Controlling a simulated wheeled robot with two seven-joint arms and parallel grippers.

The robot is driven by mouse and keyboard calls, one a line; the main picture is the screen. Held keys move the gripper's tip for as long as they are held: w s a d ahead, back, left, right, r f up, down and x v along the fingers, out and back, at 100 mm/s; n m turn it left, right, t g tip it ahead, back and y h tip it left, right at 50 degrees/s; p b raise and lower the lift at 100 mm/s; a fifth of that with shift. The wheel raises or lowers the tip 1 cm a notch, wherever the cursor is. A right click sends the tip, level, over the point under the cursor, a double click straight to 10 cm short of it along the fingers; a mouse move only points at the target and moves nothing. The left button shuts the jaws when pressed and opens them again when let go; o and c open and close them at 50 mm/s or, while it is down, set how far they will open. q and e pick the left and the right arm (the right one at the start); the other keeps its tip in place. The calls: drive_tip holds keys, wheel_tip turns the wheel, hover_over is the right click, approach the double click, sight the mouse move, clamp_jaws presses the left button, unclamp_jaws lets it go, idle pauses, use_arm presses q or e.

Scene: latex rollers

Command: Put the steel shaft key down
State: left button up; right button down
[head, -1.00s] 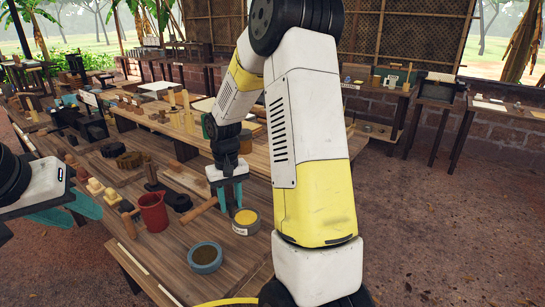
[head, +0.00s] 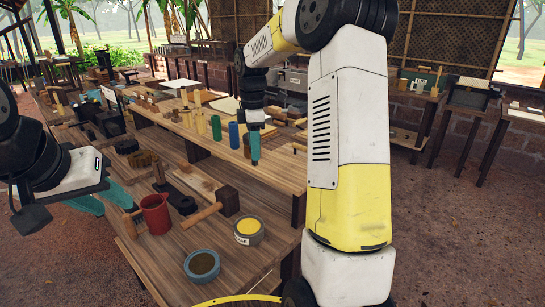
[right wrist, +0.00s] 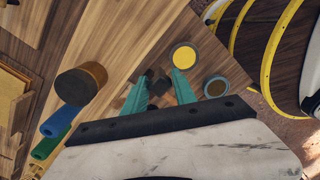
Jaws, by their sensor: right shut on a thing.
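My right gripper (head: 254,158) hangs fingers-down over the raised wooden shelf in the head view, close to its front edge. In the right wrist view its teal fingers (right wrist: 160,80) stand a little apart, closed on a small dark piece (right wrist: 158,84), which I take to be the steel shaft key. The piece's shape is unclear, and the head view does not show it clearly. My left gripper (head: 112,200) is at the left of the head view, its teal fingers apart and empty, near the red jug.
On the shelf (head: 273,178) stand a green cylinder (head: 234,135), a blue cylinder (head: 216,128) and a dark brown cylinder (right wrist: 80,84). The lower bench holds a red jug (head: 155,214), a yellow tin (head: 249,231), a blue-grey bowl (head: 202,265) and a wooden mallet (head: 203,215).

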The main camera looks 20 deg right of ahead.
drive_tip(key=d, duration=0.3)
drive_tip(key=w+d, duration=0.1)
drive_tip(key=d, duration=0.3)
drive_tip(key=d+f, duration=0.1)
drive_tip(key=d, duration=0.3)
drive_tip(key=shift+w+d+f, duration=0.1)
drive_tip(key=shift+w, duration=0.05)
drive_tip(key=shift+f, duration=1.7)
drive_tip(key=c, duration=1)
unclamp_jaws()
drive_tip(key=shift+f, duration=0.15)
